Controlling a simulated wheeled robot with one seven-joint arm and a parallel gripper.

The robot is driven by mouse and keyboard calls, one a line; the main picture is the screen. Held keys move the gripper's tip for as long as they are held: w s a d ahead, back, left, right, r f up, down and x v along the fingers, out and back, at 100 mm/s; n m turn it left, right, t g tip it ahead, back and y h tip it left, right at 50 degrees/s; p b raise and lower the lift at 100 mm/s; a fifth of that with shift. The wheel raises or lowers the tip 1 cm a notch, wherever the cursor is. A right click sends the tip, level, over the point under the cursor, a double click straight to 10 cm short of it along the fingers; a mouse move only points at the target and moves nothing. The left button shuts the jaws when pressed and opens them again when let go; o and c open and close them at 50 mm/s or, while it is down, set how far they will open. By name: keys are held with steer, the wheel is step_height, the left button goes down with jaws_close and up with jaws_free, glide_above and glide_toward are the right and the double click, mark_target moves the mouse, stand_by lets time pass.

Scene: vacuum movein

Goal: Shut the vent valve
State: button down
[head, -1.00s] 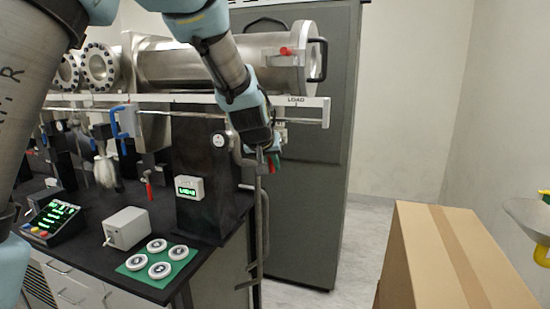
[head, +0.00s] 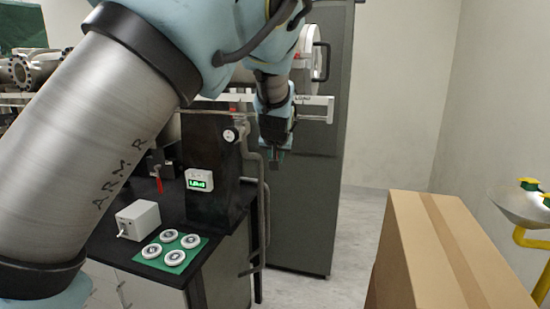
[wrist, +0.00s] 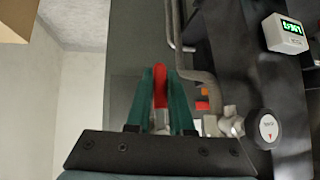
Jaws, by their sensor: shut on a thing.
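My gripper (head: 277,158) points down beside the bench's right end, just right of a round white dial (head: 229,135). In the wrist view its green fingers (wrist: 162,72) are shut on a red lever (wrist: 160,86), which lies lengthwise between them. A metal valve body (wrist: 231,122) with the dial (wrist: 268,128) sits just right of the fingers. I take the red lever to be the vent valve's handle; its joint to the body is hidden behind the gripper. In the head view my gripper hides the lever.
Bent grey pipes (head: 265,205) run down beside the bench. A digital readout (head: 199,180), a white box (head: 138,219) and a green mat (head: 154,262) with round white pieces are on the bench. A cardboard box (head: 410,245) stands at right, with floor between.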

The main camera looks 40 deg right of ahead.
steer(key=shift+w+a, duration=0.25)
steer(key=shift+w, duration=0.1)
steer(key=c, duration=0.8)
jaws_free()
steer(key=shift+c, duration=0.2)
steer(key=shift+s, duration=0.1)
steer(key=shift+s+r, duration=0.15)
steer(key=shift+s, duration=0.05)
steer(key=b+v, duration=0.3)
steer(key=v, duration=0.7)
steer(key=shift+a, duration=0.15)
